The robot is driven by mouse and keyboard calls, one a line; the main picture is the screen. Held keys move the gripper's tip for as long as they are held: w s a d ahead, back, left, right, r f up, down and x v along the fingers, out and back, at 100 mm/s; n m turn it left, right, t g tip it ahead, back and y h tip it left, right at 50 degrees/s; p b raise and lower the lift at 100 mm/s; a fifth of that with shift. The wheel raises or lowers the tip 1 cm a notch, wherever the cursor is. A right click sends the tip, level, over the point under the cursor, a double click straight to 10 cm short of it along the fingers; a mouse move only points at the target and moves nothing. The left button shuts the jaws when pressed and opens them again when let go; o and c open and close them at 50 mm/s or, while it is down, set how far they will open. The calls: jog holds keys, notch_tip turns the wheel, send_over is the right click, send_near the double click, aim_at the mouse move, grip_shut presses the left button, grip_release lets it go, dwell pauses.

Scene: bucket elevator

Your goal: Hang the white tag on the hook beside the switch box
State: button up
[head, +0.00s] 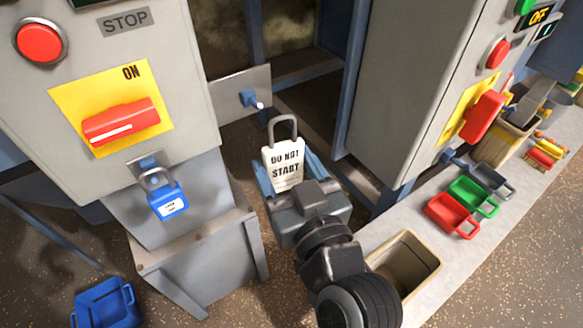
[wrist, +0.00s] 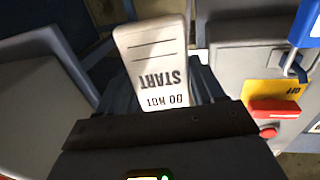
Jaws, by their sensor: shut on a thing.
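The white tag (head: 283,166) reads "DO NOT START" and has a grey loop at its top. My gripper (head: 291,178) is shut on the tag and holds it upright, loop up. The tag also shows in the wrist view (wrist: 155,65), between the fingers. The hook (head: 250,99) is a blue peg with a pale tip on a grey plate beside the left switch box (head: 187,60). The tag's loop is below and right of the hook in the head view, apart from it in the picture. No tag hangs on the hook.
A blue padlock (head: 167,199) hangs under the red ON switch (head: 121,122). A second switch box (head: 400,80) stands at right. A ledge holds a tan bin (head: 405,262), red (head: 450,214) and green (head: 473,197) padlocks. A blue container (head: 105,303) is at lower left.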

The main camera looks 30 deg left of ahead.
jog(key=shift+s+a+p+x, duration=0.15)
jog(key=shift+p+x, duration=0.25)
jog(key=shift+x, duration=0.6)
jog(key=shift+s+a+p+x, duration=0.15)
jog(key=shift+p+x, duration=0.2)
jog(key=shift+x, duration=0.65)
jog(key=shift+d, duration=0.15)
jog(key=shift+w+a, duration=0.1)
jog(key=shift+a, duration=0.15)
jog(key=shift+s+x, duration=0.15)
jog(key=shift+x, duration=0.65)
jog(key=shift+s+x, duration=0.15)
jog(key=shift+x, duration=0.6)
jog(key=shift+a+f+b, duration=0.15)
jog(key=shift+f+b, duration=0.6)
jog(key=shift+b, duration=0.05)
jog(key=o, duration=1.1)
